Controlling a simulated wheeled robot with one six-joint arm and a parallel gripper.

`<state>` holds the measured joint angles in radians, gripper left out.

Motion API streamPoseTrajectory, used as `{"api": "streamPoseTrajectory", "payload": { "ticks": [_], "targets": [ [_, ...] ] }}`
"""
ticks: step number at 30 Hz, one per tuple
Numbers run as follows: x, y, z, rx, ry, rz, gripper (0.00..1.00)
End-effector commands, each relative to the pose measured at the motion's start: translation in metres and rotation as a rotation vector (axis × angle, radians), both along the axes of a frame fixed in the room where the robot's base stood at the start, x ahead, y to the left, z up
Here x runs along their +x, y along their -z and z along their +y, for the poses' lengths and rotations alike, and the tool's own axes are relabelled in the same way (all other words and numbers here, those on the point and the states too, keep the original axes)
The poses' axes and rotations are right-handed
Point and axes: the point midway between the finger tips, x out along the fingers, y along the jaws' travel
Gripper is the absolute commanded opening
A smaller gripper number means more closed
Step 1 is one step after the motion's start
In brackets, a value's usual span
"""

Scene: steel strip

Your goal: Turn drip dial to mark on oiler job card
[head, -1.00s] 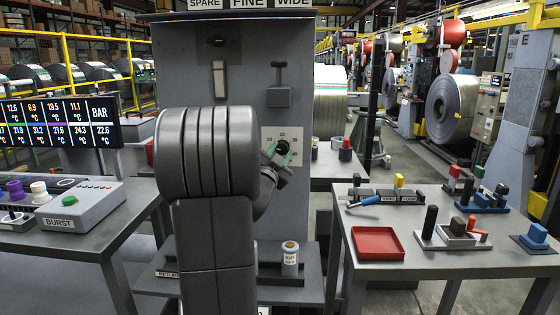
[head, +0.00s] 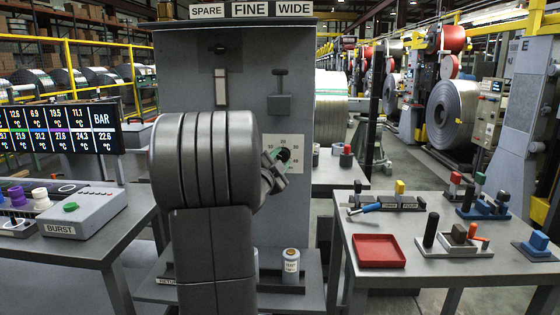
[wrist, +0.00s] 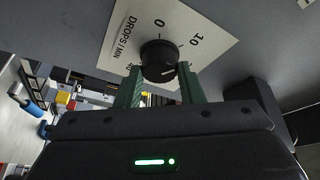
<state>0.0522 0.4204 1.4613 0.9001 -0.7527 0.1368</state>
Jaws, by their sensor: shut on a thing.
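The black drip dial (wrist: 159,60) sits on a pale plate (wrist: 190,27) marked DROPS/MIN, with 0 and 10 readable in the wrist view. A pale pointer line on the dial faces the plate's lower right there. My gripper (wrist: 160,80) is shut on the dial, one green finger on each side. In the head view, my gripper (head: 274,160) reaches the dial (head: 284,155) on the grey cabinet (head: 240,95), and my arm covers the plate's left part. I cannot make out an oiler job card.
A lever block (head: 279,103) is on the cabinet above the dial. A ledge (head: 300,298) below holds a small labelled can (head: 291,262). The right table (head: 375,285) bears a red tray (head: 379,250) and several tools. A left table (head: 85,245) carries a BURST box (head: 75,218).

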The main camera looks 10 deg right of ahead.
Motion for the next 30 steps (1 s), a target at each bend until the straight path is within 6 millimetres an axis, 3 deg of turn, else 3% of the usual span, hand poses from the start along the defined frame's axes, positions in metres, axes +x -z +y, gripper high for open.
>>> {"api": "streamPoseTrajectory", "payload": {
  "ticks": [4, 5, 7, 8, 20, 30],
  "targets": [
    [0.000, 0.000, 0.000, -0.001, 0.001, 0.000, 0.12],
    [0.000, 0.000, 0.000, -0.001, 0.001, 0.000, 0.40],
    [0.000, 0.000, 0.000, -0.001, 0.001, 0.000, 0.54],
    [0.000, 0.000, 0.000, -0.002, 0.000, -0.001, 0.56],
    [-0.008, 0.002, 0.006, -0.001, 0.000, 0.000, 0.56],
    [-0.065, 0.015, 0.048, -0.001, -0.004, 0.000, 0.56]
  ]
}}
